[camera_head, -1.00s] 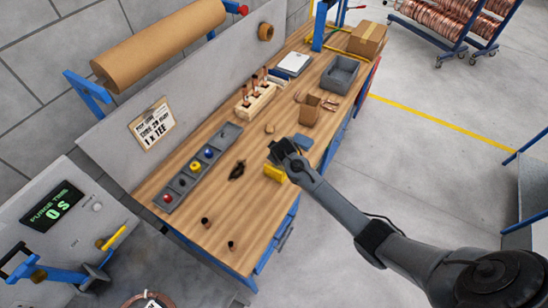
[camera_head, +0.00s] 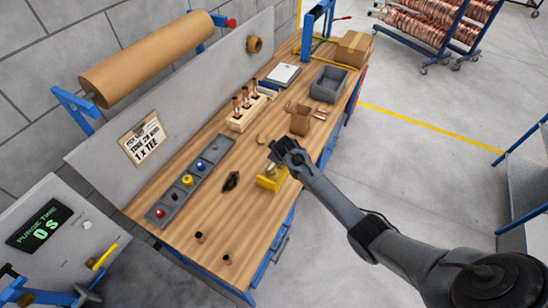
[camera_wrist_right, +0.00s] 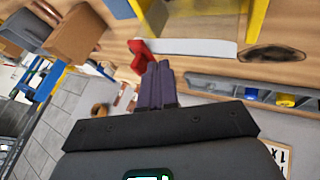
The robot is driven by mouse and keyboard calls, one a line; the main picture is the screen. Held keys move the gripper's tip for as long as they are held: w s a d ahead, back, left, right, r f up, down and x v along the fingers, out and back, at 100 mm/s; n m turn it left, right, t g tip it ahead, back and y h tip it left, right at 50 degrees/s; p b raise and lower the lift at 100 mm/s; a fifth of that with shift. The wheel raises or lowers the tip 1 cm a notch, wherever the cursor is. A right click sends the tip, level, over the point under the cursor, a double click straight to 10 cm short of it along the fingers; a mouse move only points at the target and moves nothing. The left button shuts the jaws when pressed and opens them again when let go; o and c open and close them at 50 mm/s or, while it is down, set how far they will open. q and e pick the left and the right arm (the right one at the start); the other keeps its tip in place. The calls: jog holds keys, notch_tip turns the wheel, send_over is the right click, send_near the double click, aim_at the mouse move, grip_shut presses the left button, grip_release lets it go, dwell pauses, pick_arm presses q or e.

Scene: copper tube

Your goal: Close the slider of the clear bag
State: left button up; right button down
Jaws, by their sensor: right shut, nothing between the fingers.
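My right gripper (camera_head: 282,150) is above the front edge of the workbench, just behind a yellow stand (camera_head: 271,180). In the right wrist view its dark fingers (camera_wrist_right: 155,84) are shut together with nothing between them. The same view shows a clear bag (camera_wrist_right: 195,14) between yellow uprights of the stand, with a white strip (camera_wrist_right: 200,48) along its edge. A red slider (camera_wrist_right: 142,51) sits at the left end of the strip. The fingertips are close to the slider; I cannot tell if they touch. My left gripper is not in view.
A grey parts tray (camera_head: 176,196) and a dark leaf-shaped item (camera_head: 231,181) lie left of the stand. A small cardboard box (camera_head: 300,120), a wooden rack (camera_head: 250,112) and a grey bin (camera_head: 329,85) stand further back.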

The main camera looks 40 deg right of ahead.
jog(key=a+f+v, duration=0.1)
jog(key=a+v, duration=0.1)
jog(key=v, duration=0.9)
jog(key=s+a+f+g+p, duration=0.1)
jog(key=s+a+f+g, duration=0.1)
jog(key=s+f, duration=0.55)
jog(key=s+a+f+n+g+y+p, duration=0.1)
jog(key=s+a+f+y+p, duration=0.15)
jog(key=s+a, duration=0.95)
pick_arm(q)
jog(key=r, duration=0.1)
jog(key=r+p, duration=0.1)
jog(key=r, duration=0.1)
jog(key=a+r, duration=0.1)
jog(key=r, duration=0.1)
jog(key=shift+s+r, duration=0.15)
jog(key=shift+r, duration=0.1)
pick_arm(e)
jog(key=s+a+r+y, duration=0.1)
jog(key=s+a+r, duration=0.2)
jog(key=s+r, duration=0.2)
jog(key=s+a+r+m, duration=0.1)
jog(key=s+a+r, duration=0.3)
jog(key=r, duration=0.5)
jog(key=shift+s+t+y, duration=0.3)
jog(key=shift+s+y, duration=0.05)
jog(key=shift+s, duration=0.65)
jog(key=shift+r, duration=0.1)
